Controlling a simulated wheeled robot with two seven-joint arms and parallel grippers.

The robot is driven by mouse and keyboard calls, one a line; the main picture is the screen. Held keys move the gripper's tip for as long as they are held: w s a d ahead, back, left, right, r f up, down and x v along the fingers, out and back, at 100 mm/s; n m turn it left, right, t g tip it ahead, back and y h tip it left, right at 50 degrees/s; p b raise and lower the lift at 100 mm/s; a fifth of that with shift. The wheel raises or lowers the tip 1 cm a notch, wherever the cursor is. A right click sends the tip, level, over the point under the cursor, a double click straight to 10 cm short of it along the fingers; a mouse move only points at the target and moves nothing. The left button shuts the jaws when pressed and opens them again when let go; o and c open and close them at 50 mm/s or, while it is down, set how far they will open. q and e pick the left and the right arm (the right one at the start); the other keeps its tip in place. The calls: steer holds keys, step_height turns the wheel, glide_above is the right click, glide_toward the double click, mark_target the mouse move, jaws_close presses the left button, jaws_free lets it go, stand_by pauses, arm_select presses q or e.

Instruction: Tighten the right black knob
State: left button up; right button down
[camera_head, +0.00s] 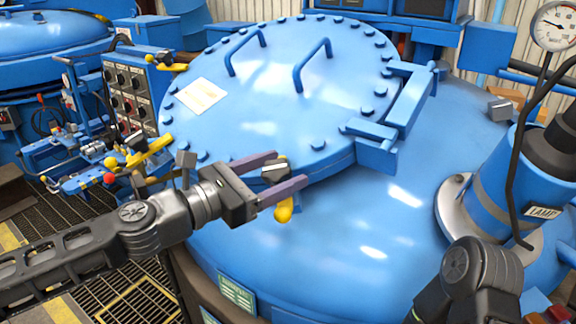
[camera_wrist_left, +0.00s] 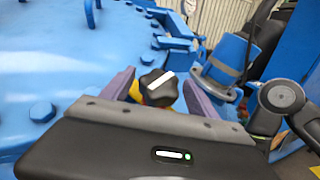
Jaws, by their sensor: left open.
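A black knob with a pale bar across its top (camera_head: 274,170) sits at the front rim of the blue lid, with a yellow part (camera_head: 284,211) below it. The knob also shows in the left wrist view (camera_wrist_left: 158,86). My left gripper (camera_head: 290,168) is open, with its two purple fingers on either side of the knob. I cannot tell whether either finger touches it. A dark grey block-like piece (camera_head: 186,160) stands further left along the rim. A part of my right arm shows at the lower right; its gripper is out of view.
The round blue lid (camera_head: 270,85) has two handles, rim bolts and a hinge (camera_head: 405,105) at right. A blue cylinder labelled LAMP (camera_head: 510,180) stands on the right. A control panel (camera_head: 128,95) and yellow levers (camera_head: 150,153) are at left.

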arm_select(q)
steer(key=shift+x, duration=1.2)
steer(key=shift+c, duration=0.3)
steer(key=c, duration=1.3)
steer(key=shift+p, duration=0.3)
